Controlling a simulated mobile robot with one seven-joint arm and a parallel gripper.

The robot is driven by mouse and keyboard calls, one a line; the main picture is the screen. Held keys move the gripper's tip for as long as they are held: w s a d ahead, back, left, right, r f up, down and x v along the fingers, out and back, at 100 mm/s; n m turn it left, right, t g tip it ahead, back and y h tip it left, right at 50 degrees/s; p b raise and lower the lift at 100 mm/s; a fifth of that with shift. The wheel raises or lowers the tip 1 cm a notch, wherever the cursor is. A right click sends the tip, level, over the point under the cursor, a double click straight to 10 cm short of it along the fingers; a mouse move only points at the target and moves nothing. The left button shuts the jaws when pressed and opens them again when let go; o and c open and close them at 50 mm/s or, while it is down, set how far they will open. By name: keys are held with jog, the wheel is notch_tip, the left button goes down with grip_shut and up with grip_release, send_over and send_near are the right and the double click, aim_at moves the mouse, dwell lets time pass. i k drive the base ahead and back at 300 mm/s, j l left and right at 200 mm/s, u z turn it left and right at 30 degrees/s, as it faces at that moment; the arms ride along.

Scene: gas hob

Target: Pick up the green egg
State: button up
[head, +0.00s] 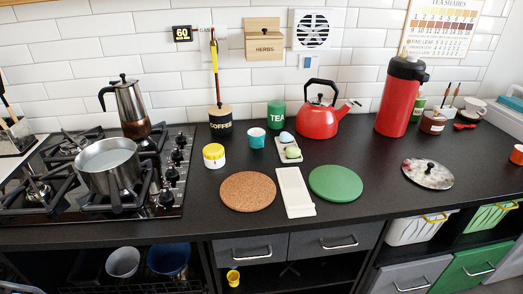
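The green egg (293,153) is small and pale yellow-green. It sits in the front part of a small light holder (281,155) on the dark counter, in the middle of the head view. A pale blue egg (287,137) sits behind it in the same holder. Nothing covers the green egg from this camera. My gripper and arm do not show in this view.
The red kettle (319,118) stands behind and right of the holder, with a teal cup (257,138) to its left. In front lie a white board (295,192), a cork mat (248,191) and a green mat (336,183). A pot (109,167) stands on the hob at left.

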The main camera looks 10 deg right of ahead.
aim_at(291, 152)
jog(key=i+j+z, duration=0.1)
jog(key=i+z, duration=0.15)
jog(key=i+j+z, duration=0.25)
jog(key=i+z, duration=0.1)
jog(key=i, duration=0.4)
